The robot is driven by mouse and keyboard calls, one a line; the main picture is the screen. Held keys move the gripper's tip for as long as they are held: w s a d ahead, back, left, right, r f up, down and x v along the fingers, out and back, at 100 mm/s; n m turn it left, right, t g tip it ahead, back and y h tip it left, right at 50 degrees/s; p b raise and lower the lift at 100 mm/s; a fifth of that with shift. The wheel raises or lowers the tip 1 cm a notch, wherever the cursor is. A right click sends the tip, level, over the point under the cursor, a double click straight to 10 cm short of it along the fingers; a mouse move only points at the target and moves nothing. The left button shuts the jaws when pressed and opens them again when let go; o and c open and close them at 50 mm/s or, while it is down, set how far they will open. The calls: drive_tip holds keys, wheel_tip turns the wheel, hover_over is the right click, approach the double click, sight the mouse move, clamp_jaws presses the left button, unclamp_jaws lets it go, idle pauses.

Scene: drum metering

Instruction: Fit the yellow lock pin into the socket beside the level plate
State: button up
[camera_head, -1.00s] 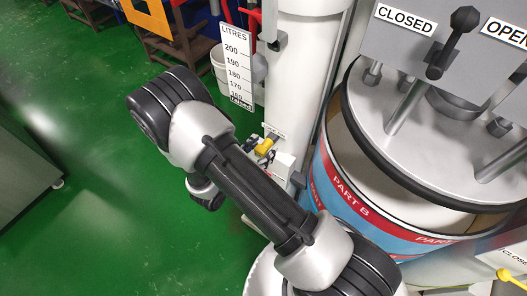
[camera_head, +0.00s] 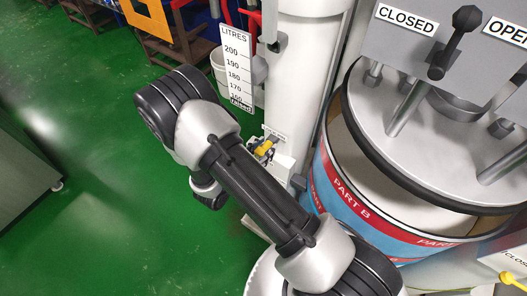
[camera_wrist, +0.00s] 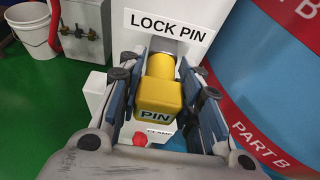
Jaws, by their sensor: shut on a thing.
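The yellow lock pin (camera_wrist: 160,95) has a block head lettered PIN and sits between the fingers of my gripper (camera_wrist: 163,88) in the wrist view. My gripper is shut on it. The pin's far end points at a grey cylindrical part (camera_wrist: 160,48) below the LOCK PIN label (camera_wrist: 168,29); I cannot tell how deep it sits there. In the head view the yellow pin (camera_head: 264,147) shows small beside the white column, partly behind my arm. The level plate (camera_head: 236,68), marked LITRES with a scale, hangs above and left of it.
A blue drum (camera_head: 345,195) with a red PART B band stands close on the right. The white column (camera_head: 298,90) rises behind the pin. A red round part (camera_wrist: 168,141) shows below the pin by a CLAMP label. A white bucket (camera_wrist: 33,27) stands at left.

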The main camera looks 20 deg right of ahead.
drive_tip(key=c, duration=0.4)
drive_tip(key=shift+o, duration=0.2)
drive_tip(key=shift+a, duration=0.1)
drive_tip(key=shift+s+a, duration=0.7)
drive_tip(key=shift+a, duration=0.2)
drive_tip(key=shift+s+a, duration=0.65)
drive_tip(key=shift+a, duration=0.25)
drive_tip(key=shift+a, duration=0.1)
drive_tip(key=shift+s+a, duration=0.6)
drive_tip(key=shift+a, duration=0.2)
drive_tip(key=shift+s+a, duration=0.6)
drive_tip(key=shift+a, duration=0.2)
